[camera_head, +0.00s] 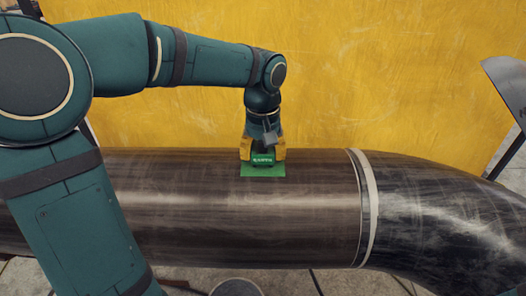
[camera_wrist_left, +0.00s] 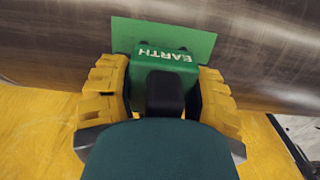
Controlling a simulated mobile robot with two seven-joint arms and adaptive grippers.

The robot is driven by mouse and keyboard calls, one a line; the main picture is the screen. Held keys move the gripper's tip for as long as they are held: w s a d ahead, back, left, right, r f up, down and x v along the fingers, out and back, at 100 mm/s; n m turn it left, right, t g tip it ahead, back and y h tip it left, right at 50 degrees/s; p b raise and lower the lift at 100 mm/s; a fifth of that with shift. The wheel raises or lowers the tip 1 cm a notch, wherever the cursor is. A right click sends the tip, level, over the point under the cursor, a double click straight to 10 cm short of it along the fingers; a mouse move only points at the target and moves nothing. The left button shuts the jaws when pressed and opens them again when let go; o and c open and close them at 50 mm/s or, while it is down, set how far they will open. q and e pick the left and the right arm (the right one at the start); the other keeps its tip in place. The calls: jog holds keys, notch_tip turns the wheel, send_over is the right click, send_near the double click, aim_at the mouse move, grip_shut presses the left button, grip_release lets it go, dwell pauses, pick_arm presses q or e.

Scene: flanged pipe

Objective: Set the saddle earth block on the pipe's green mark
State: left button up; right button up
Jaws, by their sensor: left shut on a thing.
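The saddle earth block is a small green block with white lettering. It shows in the head view (camera_head: 263,159) and, reading "EARTH", in the left wrist view (camera_wrist_left: 172,62). My left gripper (camera_head: 263,152) has yellow fingers, one on each side of the block, and is shut on it. The green mark (camera_head: 262,172) is a flat green patch on top of the dark pipe (camera_head: 180,205). The block is over the mark's far part in the head view. I cannot tell whether its underside touches the pipe. My right gripper is not in view.
A yellow wall (camera_head: 400,75) stands close behind the pipe. A pale ring (camera_head: 368,205) circles the pipe to the right of the mark, where a dark bend (camera_head: 440,210) begins. A grey metal plate (camera_head: 510,90) stands at the far right.

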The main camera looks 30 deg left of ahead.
pick_arm(q)
jog(key=shift+f+b, duration=0.35)
jog(key=shift+f, duration=0.1)
dwell(0.3)
jog(key=o, duration=1.2)
jog(key=shift+o, duration=0.2)
jog(key=shift+f, duration=0.1)
notch_tip(320, 180, up, 12)
jog(key=shift+r, duration=0.1)
notch_tip(320, 180, up, 9)
jog(key=p, duration=0.6)
